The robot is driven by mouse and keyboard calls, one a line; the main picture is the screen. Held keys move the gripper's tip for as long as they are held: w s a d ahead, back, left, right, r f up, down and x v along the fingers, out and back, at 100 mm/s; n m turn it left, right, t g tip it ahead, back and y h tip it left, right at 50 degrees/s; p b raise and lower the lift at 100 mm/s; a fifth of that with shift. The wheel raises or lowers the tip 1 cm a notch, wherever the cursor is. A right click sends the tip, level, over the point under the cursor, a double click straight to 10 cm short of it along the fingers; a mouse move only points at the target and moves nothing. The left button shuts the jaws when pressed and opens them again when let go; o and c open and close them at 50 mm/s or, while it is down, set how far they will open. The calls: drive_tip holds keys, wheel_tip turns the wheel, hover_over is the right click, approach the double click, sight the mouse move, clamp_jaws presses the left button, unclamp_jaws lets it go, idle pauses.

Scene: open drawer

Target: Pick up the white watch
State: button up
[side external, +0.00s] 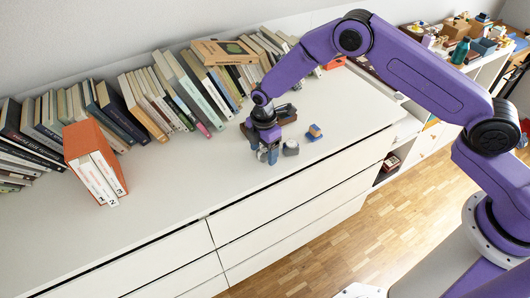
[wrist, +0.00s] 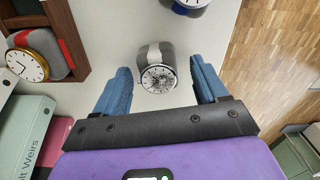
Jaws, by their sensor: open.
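The white watch (wrist: 156,68) lies on a white cabinet top, with a pale round dial, dark markings and a white band around a grey cushion-like body. In the side external view the watch (side external: 290,148) is just right of my gripper (side external: 268,153). In the wrist view my gripper (wrist: 163,84) is open, with one blue finger on each side of the watch and a gap to each. The watch sits toward and slightly beyond the fingertips. Whether the fingers reach down to its height is hard to tell.
A blue-based watch (wrist: 190,4) is farther ahead, also in the side view (side external: 314,132). A red and grey watch (wrist: 38,55) sits in a wooden box (wrist: 70,40) at left. Books (side external: 190,85) line the wall. The cabinet's front edge (side external: 330,152) is near; bare top lies left.

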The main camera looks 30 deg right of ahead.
drive_tip(key=c, duration=1.2)
